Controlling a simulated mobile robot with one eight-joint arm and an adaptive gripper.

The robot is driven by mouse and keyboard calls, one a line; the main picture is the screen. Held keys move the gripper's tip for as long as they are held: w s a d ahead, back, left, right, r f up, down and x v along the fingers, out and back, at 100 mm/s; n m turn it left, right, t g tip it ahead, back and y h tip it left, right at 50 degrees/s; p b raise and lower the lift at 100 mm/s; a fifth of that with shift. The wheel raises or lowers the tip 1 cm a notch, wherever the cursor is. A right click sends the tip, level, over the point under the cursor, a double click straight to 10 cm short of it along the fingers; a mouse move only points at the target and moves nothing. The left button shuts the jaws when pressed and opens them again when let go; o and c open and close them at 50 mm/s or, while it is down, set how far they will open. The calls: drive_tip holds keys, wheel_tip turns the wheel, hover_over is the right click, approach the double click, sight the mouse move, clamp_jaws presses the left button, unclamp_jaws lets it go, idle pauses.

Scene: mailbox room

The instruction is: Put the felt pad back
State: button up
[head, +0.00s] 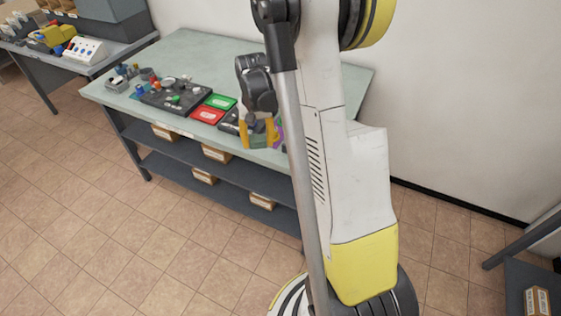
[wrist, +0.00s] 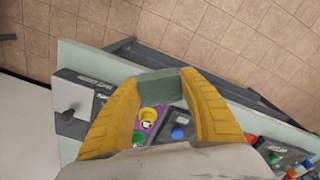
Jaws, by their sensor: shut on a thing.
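My gripper (head: 259,138) is at the front edge of the pale green table (head: 180,58), in front of my column. In the wrist view its two yellow fingers (wrist: 160,90) are shut on a dull grey-green block (wrist: 160,85), which looks like the felt pad. The block sits crosswise between the fingertips, above the table items and near the edge. In the head view the block shows only as a small greenish patch between the fingers. I cannot make out an empty place for the pad.
Green (head: 220,102) and red (head: 207,115) trays and a dark board (head: 174,97) lie on the table. The wrist view shows a purple tray with yellow cups (wrist: 148,115), a blue-knobbed panel (wrist: 178,132) and a grey box (wrist: 72,98). Boxes stand on the shelves below.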

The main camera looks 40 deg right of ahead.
drive_tip(key=s+d+m, duration=0.1)
drive_tip(key=d, duration=0.3)
drive_tip(key=s+d+m, duration=0.1)
drive_tip(key=d, duration=0.3)
drive_tip(key=s+d+m, duration=0.1)
drive_tip(key=d+m, duration=0.1)
drive_tip(key=d, duration=0.3)
drive_tip(key=shift+r, duration=0.15)
drive_tip(key=s+d+m, duration=0.1)
drive_tip(key=d, duration=0.1)
drive_tip(key=s+d, duration=0.1)
drive_tip(key=d, duration=0.2)
drive_tip(key=s+d+m, duration=0.1)
drive_tip(key=d, duration=0.1)
drive_tip(key=shift+s+d+m+p, duration=0.2)
drive_tip(key=shift+m+p, duration=0.1)
drive_tip(key=shift+p, duration=0.05)
drive_tip(key=shift+a+f, duration=0.15)
drive_tip(key=shift+f, duration=0.1)
drive_tip(key=b, duration=0.4)
hover_over(288, 161)
wheel_tip(288, 161, down, 6)
drive_tip(key=shift+f, duration=0.25)
drive_tip(key=shift+f+b, duration=0.9)
drive_tip(key=shift+f, duration=1.05)
drive_tip(key=shift+f, duration=0.15)
drive_tip(key=o, duration=1.2)
drive_tip(key=shift+c, duration=0.2)
